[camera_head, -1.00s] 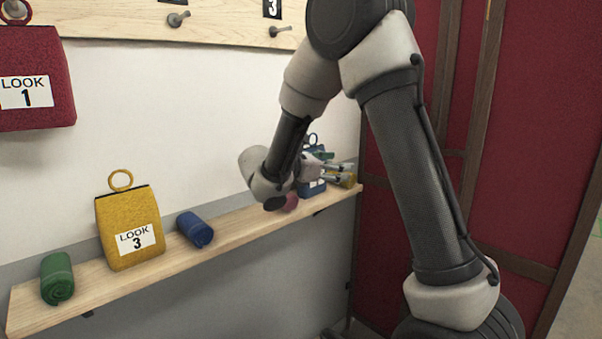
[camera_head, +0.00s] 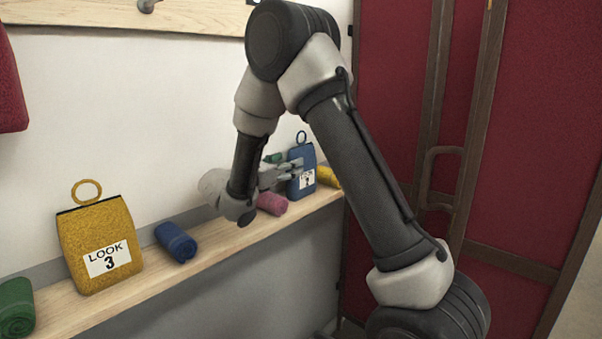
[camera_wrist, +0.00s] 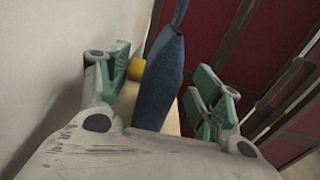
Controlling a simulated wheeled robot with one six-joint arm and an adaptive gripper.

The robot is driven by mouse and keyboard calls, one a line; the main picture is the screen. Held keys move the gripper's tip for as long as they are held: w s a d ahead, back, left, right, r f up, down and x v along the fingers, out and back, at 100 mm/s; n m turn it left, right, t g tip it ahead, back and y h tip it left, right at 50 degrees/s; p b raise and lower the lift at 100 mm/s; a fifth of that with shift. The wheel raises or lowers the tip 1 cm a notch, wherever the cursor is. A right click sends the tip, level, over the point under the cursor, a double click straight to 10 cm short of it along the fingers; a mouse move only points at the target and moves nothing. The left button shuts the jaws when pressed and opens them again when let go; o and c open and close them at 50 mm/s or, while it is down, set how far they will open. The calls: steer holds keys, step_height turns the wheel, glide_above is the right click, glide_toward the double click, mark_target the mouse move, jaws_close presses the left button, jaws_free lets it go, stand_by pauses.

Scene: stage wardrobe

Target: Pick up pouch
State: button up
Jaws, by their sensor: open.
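A blue pouch (camera_head: 301,172) with a ring on top and a white label stands upright on the shelf, towards its right end. In the wrist view the blue pouch (camera_wrist: 160,85) is seen edge-on between the two green-padded fingers. My gripper (camera_head: 283,172) is open at the blue pouch, with gaps showing on both sides of it. A yellow pouch (camera_head: 98,243) marked LOOK 3 stands farther left on the shelf. Part of a red pouch (camera_head: 9,90) hangs at the left edge.
The wooden shelf (camera_head: 215,240) also holds a blue roll (camera_head: 176,242), a green roll (camera_head: 15,308), a pink roll (camera_head: 272,203) close to my gripper and a yellow roll (camera_head: 327,177) beside the blue pouch. A red panelled wall (camera_head: 395,90) stands at the right.

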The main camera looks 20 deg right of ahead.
steer(key=x, duration=0.5)
steer(key=shift+d+f, duration=0.3)
steer(key=shift+d, duration=0.2)
steer(key=c, duration=1.2)
step_height(320, 180, up, 10)
